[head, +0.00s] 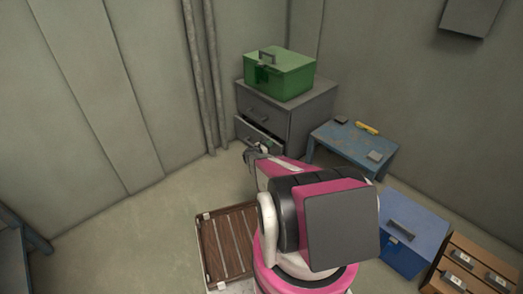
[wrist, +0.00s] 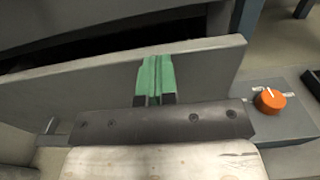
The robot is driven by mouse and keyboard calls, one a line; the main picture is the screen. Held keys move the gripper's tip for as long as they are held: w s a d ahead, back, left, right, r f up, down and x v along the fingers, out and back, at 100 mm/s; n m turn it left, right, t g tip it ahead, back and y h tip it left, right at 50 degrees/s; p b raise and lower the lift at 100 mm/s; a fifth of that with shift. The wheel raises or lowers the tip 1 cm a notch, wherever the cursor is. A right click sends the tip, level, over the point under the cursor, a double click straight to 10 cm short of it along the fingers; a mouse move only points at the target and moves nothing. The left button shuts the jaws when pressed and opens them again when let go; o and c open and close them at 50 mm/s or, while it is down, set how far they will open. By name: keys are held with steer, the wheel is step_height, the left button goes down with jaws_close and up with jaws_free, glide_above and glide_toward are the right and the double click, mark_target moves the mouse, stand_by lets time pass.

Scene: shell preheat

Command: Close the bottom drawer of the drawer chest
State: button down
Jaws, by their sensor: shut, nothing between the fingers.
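The grey drawer chest (head: 312,112) stands against the back wall. Its upper drawer (head: 264,108) looks flush. Its bottom drawer (head: 251,131) is partly open, with a dark gap behind its front. In the wrist view the drawer's grey front panel (wrist: 205,62) crosses the picture at a slant, with dark space beyond it. My gripper (head: 260,149) is at the front of this drawer. Its green fingertips (wrist: 154,80) are together and empty, overlapping the panel. I cannot tell whether they touch it. My arm hides the lower part of the chest in the head view.
A green box (head: 280,75) with a handle stands on the chest. A blue table (head: 350,145) with small items is close on the right. A blue box (head: 412,226) and wooden drawers (head: 474,262) are at lower right. Open floor (head: 150,205) lies left.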

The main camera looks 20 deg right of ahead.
steer(key=shift+x, duration=2.3)
